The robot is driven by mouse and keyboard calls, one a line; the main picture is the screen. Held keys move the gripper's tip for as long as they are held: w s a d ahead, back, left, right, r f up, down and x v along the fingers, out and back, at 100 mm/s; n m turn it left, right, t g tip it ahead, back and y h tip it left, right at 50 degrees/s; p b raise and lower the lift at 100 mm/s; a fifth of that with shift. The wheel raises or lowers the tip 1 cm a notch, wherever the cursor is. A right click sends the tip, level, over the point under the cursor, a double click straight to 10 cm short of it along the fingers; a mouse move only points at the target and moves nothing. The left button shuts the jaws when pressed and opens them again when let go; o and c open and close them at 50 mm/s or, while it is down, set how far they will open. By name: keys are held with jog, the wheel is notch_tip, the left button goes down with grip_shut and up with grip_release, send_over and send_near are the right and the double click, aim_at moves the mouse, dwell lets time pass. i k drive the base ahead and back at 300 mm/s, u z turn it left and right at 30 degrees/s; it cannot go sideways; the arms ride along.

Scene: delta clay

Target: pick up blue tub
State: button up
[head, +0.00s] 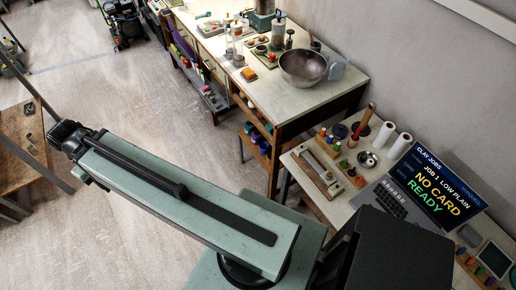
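I cannot single out the blue tub for certain. Small blue and purple containers (265,148) sit on the shelf under the front end of the long worktable, too small to tell apart. A light blue piece (337,69) stands beside the metal bowl on the tabletop; its shape is unclear. My arm reaches to the left over the floor, away from the worktable. My gripper (66,136) is at its dark far end, and its fingers cannot be made out.
The long worktable (318,98) carries a metal bowl (303,66), jars and tools. A nearer table holds a laptop (430,190) reading "NO CARD READY", white rolls and small pots. A wooden bench (22,135) stands at left. The floor (120,90) between is clear.

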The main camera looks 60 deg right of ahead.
aim_at(263, 147)
jog(key=u, duration=0.05)
jog(key=i, duration=0.95)
jog(key=z, duration=0.1)
